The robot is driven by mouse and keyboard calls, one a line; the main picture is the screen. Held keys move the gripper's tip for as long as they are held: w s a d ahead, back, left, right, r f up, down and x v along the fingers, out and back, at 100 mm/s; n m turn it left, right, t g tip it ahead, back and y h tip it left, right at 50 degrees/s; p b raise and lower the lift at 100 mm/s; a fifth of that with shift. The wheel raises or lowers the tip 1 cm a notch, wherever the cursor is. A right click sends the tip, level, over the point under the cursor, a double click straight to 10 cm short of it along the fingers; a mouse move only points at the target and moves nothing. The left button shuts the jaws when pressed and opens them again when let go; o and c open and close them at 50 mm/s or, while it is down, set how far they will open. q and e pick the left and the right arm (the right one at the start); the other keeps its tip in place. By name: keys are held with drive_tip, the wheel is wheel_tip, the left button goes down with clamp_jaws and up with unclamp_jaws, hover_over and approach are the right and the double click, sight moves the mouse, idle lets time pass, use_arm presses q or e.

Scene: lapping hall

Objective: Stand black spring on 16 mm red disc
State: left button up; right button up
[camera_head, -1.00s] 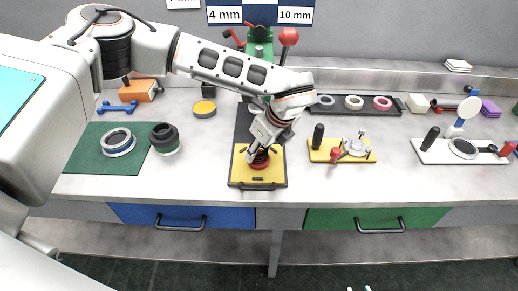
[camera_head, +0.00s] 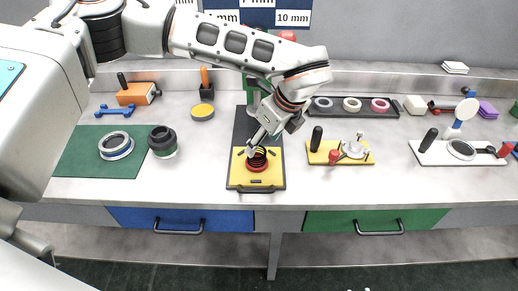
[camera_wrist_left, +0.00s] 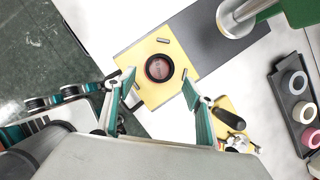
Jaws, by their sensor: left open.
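The black spring (camera_head: 257,157) stands upright on the red disc (camera_head: 258,167), which sits on the yellow plate (camera_head: 236,176). My left gripper (camera_head: 263,141) is above the spring. Its fingers (camera_wrist_left: 158,90) are spread wide, one on each side, with clear gaps to the spring. The disc's size cannot be read. My right gripper is not clearly in view.
A yellow fixture (camera_head: 320,156) with a black handle stands right of the plate. A dark tray (camera_head: 330,110) of rings lies behind it. A green mat (camera_head: 77,158) with a ring (camera_head: 116,145) and a black-green cylinder (camera_head: 164,141) beside it are left. The bench front is clear.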

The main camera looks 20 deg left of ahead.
use_arm(q)
drive_tip(key=shift+v, duration=2.7)
drive_tip(key=shift+s, duration=0.1)
